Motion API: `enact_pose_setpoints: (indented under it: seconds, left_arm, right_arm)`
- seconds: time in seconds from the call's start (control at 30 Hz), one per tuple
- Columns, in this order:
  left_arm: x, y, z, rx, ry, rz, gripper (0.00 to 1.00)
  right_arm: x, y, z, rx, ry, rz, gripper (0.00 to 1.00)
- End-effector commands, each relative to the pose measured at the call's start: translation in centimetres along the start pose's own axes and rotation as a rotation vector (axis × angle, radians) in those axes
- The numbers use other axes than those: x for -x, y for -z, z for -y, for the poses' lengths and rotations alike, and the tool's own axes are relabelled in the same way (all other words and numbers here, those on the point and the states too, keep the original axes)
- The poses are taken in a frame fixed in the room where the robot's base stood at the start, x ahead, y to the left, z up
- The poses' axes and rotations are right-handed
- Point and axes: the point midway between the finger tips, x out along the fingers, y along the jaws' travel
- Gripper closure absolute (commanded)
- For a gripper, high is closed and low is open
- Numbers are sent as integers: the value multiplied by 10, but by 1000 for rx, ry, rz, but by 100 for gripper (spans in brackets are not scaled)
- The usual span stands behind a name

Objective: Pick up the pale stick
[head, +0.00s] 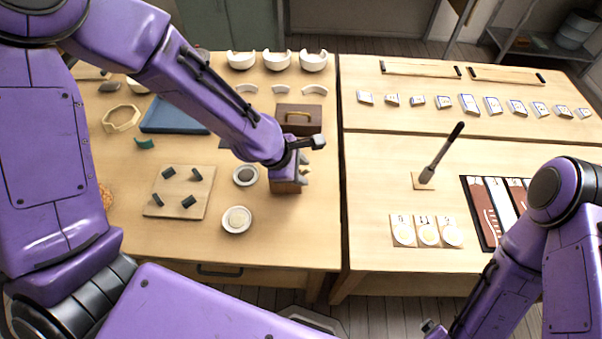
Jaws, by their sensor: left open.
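My left gripper (304,168) is above the right part of the left table, over a small brown wooden block or box (286,187). Its grey fingers are open and point to the right. I see nothing between them. I cannot single out a pale stick with certainty; one near the brown box could be hidden by my left wrist.
A brown case with a handle (299,118) stands just behind my left gripper. Two small round dishes (237,220) and a board with dark pieces (160,207) lie to its left. White bowls (313,61) line the back. An upright dark-handled tool (441,153) stands on the right table.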

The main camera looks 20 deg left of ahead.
Motion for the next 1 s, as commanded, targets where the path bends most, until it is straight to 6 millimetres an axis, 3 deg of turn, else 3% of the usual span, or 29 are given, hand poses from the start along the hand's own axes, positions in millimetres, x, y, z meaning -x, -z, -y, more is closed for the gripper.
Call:
enact_pose_setpoints:
  seconds: [0.2,0.47,0.6,1.0]
  left_arm:
    - [-37,-2,2,-2,3,0,57]
    - [-43,-2,2,-3,1,1,57]
    - [-43,-2,2,-3,2,1,100]
    - [-42,-2,2,-2,2,1,100]
  right_arm:
    - [4,2,0,-1,1,-1,0]
    - [4,2,0,0,0,-1,0]
    - [4,2,0,0,1,-1,0]
    - [5,2,0,0,1,-1,0]
